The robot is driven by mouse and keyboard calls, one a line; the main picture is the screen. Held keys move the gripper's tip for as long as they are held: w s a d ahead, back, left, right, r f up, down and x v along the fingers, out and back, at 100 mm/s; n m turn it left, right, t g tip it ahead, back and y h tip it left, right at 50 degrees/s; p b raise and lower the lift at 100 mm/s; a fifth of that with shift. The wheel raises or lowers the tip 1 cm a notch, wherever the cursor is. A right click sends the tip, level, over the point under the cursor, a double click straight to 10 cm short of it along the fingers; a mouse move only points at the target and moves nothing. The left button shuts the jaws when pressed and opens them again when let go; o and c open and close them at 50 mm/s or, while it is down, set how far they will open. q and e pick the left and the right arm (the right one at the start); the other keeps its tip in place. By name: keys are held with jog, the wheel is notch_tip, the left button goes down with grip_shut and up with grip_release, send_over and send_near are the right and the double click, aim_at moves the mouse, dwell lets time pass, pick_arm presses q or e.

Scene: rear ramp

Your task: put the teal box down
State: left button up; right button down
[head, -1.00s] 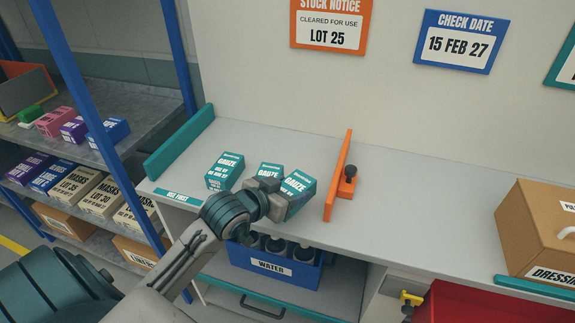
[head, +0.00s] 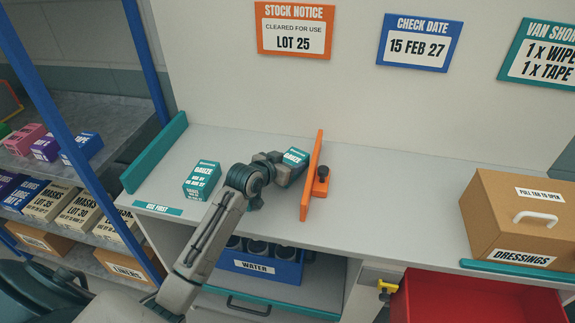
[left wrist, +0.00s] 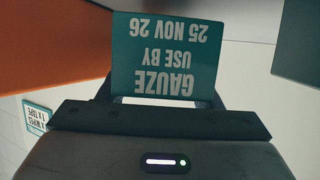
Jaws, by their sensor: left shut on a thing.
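A teal gauze box (head: 294,158) is in my left gripper (head: 279,164), close to the left side of the orange divider (head: 311,178). In the left wrist view, the box (left wrist: 165,55) shows between the fingers, its upside-down label reading use by 25 Nov 26. I cannot tell whether its base touches the grey worktop (head: 345,215). Another teal gauze box (head: 201,180) stands upright on the worktop at left, apart from the gripper. My left wrist and forearm cover the worktop between them. My right gripper is out of view.
A teal rail (head: 153,153) bounds the worktop at left, with a USE FIRST strip (head: 157,208) on the front edge. A cardboard dressings box (head: 515,218) stands at right; worktop between it and the divider is clear. An open red drawer (head: 470,300) juts out below.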

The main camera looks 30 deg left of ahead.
pick_arm(q)
jog(key=shift+f, duration=1)
jog(key=shift+f, duration=0.15)
jog(key=o, duration=1.1)
jog(key=shift+s, duration=0.1)
